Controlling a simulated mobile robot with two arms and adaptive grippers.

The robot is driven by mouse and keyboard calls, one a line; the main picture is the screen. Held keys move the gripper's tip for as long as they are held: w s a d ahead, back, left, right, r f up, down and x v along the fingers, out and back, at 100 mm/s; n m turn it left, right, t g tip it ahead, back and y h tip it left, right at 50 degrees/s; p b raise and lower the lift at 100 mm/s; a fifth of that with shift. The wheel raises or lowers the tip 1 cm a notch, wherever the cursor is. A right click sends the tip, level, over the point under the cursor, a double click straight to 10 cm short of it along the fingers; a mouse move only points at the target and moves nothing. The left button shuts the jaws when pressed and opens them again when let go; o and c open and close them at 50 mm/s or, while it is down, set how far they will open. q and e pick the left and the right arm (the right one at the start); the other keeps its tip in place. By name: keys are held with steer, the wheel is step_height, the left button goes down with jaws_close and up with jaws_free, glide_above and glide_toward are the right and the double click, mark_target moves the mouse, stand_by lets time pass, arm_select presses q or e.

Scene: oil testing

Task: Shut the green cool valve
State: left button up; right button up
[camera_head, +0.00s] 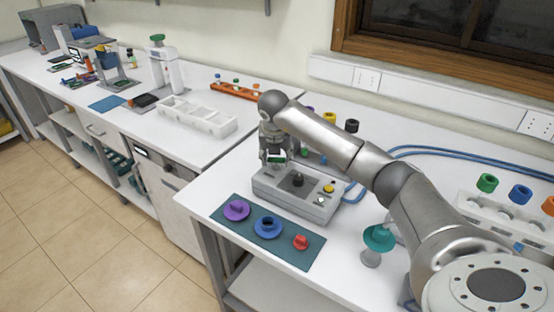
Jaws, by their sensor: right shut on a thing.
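My right gripper (273,156) points down at the back left corner of a grey box-shaped device (312,208). It is shut on a small green part, which I take to be the green cool valve (279,159). The fingers hide part of the valve, and I cannot tell which way it is turned. The device has a dark knob (298,180) and a yellow button (329,188) on top. My left gripper is not in view.
A dark green mat (273,252) with purple, blue and red pieces lies in front of the device. A teal-topped piece (378,238) stands to the right, below my arm. Blue hoses (440,152) run behind. A white rack (463,207) stands at right.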

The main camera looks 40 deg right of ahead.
steer(key=m+g+h+b, duration=0.1)
steer(key=m, duration=0.2)
steer(key=shift+w+a, duration=0.1)
steer(key=shift+w, duration=0.05)
steer(key=shift+m+g+b, duration=0.4)
steer(key=shift+m+b, duration=0.2)
steer(key=shift+m, duration=0.8)
steer(key=shift+r, duration=0.1)
steer(key=o, duration=1)
steer(key=v, duration=1.2)
steer(key=shift+w+a, duration=0.1)
steer(key=shift+a, duration=0.1)
